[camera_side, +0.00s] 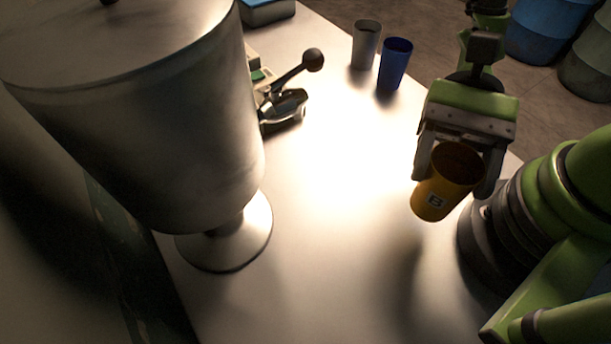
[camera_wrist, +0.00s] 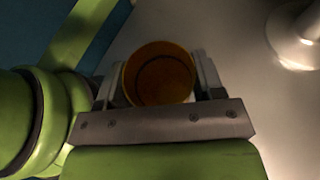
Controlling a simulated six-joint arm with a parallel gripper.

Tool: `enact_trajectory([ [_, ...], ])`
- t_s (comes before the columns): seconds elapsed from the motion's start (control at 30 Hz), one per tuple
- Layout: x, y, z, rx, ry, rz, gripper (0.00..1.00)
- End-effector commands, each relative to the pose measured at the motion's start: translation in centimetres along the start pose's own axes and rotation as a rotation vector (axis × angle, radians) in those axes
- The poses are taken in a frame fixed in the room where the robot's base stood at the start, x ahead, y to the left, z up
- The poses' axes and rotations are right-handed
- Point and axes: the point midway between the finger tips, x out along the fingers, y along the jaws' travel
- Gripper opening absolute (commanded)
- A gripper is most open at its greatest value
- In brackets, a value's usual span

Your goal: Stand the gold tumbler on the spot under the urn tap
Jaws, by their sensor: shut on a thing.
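The gold tumbler (camera_side: 433,203) is between the fingers of my gripper (camera_side: 458,176) at the right of the side view. In the wrist view my gripper (camera_wrist: 160,85) is shut on the tumbler (camera_wrist: 160,52), whose open mouth faces the camera. The large metal urn (camera_side: 150,110) stands on a round foot at the left of the side view. Its tap (camera_side: 285,103) has a lever with a dark ball knob. The spot under the tap cannot be made out in the glare.
A grey tumbler (camera_side: 366,46) and a blue tumbler (camera_side: 396,62) stand at the back of the white table (camera_side: 330,260). A blue-topped box (camera_side: 266,10) is at the far edge. Barrels (camera_side: 545,28) stand beyond the table. The table's middle is clear.

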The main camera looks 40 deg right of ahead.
Motion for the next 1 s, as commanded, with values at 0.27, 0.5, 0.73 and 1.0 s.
enact_trajectory([
  [0.27, -0.6, -0.9, -2.7, 0.136, -0.019, -0.324, 0.38],
  [0.5, -0.5, -4.5, -2.9, 0.131, -0.012, -0.350, 0.38],
  [0.73, -0.3, -11.2, -2.4, 0.130, -0.015, -0.351, 0.38],
  [1.0, -0.2, -17.5, -2.0, 0.136, -0.018, -0.354, 0.38],
])
